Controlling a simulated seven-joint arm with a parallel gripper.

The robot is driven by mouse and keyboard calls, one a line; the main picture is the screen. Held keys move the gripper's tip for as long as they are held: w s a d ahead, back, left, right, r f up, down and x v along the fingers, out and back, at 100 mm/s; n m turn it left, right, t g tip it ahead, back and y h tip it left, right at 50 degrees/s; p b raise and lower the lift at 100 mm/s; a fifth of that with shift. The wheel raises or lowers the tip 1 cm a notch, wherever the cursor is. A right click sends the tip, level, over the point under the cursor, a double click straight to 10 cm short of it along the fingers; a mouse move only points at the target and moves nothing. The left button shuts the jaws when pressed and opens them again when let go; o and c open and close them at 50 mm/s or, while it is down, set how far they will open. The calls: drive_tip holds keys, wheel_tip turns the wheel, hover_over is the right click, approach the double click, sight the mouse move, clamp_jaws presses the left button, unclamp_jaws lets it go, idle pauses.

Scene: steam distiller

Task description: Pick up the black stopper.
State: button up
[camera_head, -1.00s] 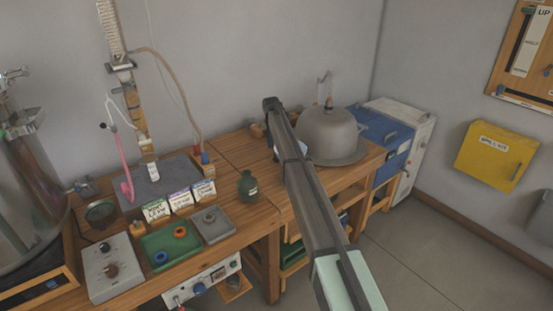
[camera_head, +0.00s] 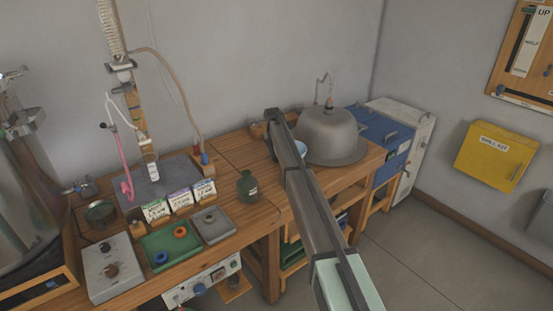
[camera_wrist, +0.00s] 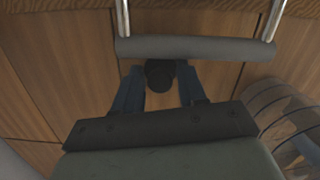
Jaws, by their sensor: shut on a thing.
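The black stopper (camera_wrist: 160,76) shows in the wrist view as a small dark round piece between my two blue-grey fingers. My gripper (camera_wrist: 160,88) is shut on it, one finger on each side. Wooden boards lie beyond it. I cannot tell whether the stopper touches them. In the head view my arm crosses in front of the bench, and it hides my fingers and the stopper.
A grey bar (camera_wrist: 196,48) on two metal rods lies just beyond the fingers. A clear ringed object (camera_wrist: 282,118) is at right. In the head view, a grey domed pot (camera_head: 327,132) stands right of my arm and a dark green bottle (camera_head: 247,187) left of it.

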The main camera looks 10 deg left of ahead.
drive_tip(key=shift+c, duration=0.6)
drive_tip(key=r, duration=0.8)
drive_tip(key=shift+a+r, duration=0.2)
drive_tip(key=shift+r, duration=0.15)
drive_tip(key=s+a+r+n, duration=0.1)
drive_tip(key=s+a+r, duration=0.4)
drive_tip(key=s, duration=0.3)
drive_tip(key=s+a+r+n, duration=0.1)
drive_tip(key=s+a+r, duration=0.4)
drive_tip(key=s, duration=0.3)
drive_tip(key=s+d+n+y, duration=0.1)
drive_tip(key=s+d+n, duration=0.2)
drive_tip(key=s+n, duration=0.4)
drive_tip(key=shift+s+r, duration=0.35)
drive_tip(key=shift+s, duration=1.35)
drive_tip(key=shift+f, duration=0.2)
drive_tip(key=shift+f, duration=2.85)
